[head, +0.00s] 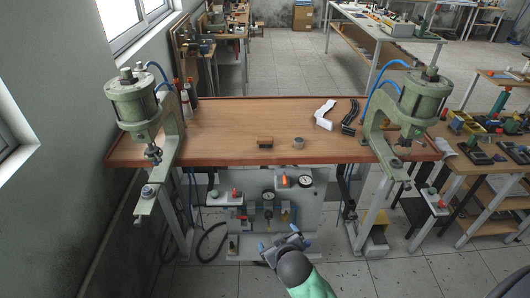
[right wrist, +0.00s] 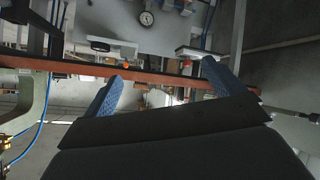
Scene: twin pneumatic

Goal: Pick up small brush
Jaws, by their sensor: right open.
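A small brown block-like item (head: 265,142), which looks like the small brush, lies near the front edge of the wooden bench top (head: 230,118) in the head view. My right gripper (head: 284,243) is in front of the bench and below its top, apart from the brush. Its two blue fingers are spread with nothing between them, as the right wrist view (right wrist: 162,82) also shows. I cannot make out the brush in the right wrist view. My left gripper is not in view.
A small grey cylinder (head: 298,143) stands right of the brush. Green presses (head: 137,105) (head: 423,98) flank the bench. A gauge panel (head: 267,197) sits below; the bench middle is clear.

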